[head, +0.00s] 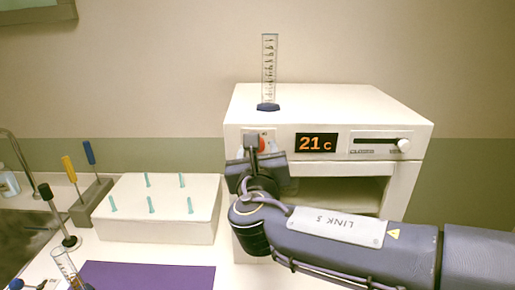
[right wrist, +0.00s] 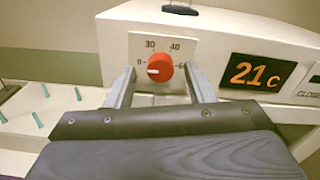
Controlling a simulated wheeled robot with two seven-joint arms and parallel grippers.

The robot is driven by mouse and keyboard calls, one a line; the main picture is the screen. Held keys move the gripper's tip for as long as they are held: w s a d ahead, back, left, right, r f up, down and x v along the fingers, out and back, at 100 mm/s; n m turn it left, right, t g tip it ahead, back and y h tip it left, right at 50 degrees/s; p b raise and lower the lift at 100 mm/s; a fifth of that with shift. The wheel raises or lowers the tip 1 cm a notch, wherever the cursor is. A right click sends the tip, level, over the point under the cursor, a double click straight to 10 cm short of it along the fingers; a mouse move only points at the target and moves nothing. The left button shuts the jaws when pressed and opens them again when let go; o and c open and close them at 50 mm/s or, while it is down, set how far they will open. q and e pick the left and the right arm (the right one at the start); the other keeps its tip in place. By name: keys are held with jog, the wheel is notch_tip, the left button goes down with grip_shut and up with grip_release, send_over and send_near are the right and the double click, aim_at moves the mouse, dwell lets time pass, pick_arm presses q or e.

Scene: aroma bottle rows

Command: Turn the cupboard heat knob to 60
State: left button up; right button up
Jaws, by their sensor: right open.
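The cupboard (head: 330,105) is a white box with an orange display reading 21 C (head: 316,143). Its red heat knob (right wrist: 159,68) sits on a white dial plate marked 0, 30, 40 and 60. The knob's white mark points left, toward 0. In the head view the knob is mostly hidden behind my gripper. My right gripper (right wrist: 161,73) is open in front of the dial, with one finger on each side of the knob; I cannot tell whether they touch it. It also shows in the head view (head: 254,147). My left gripper is not in view.
A graduated cylinder (head: 269,70) stands on the cupboard top. A slider (head: 403,145) is right of the display, with an open bay below. At left are a white block with teal pegs (head: 150,222), a screwdriver holder (head: 91,203) and a purple mat (head: 150,275).

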jog(key=shift+w, duration=0.2)
jog(key=c, duration=1)
jog(key=m+b, duration=2.6)
jog(key=m, duration=0.9)
jog(key=shift+f+m+b, duration=0.1)
jog(key=shift+m+b, duration=0.2)
jog(key=shift+m, duration=0.1)
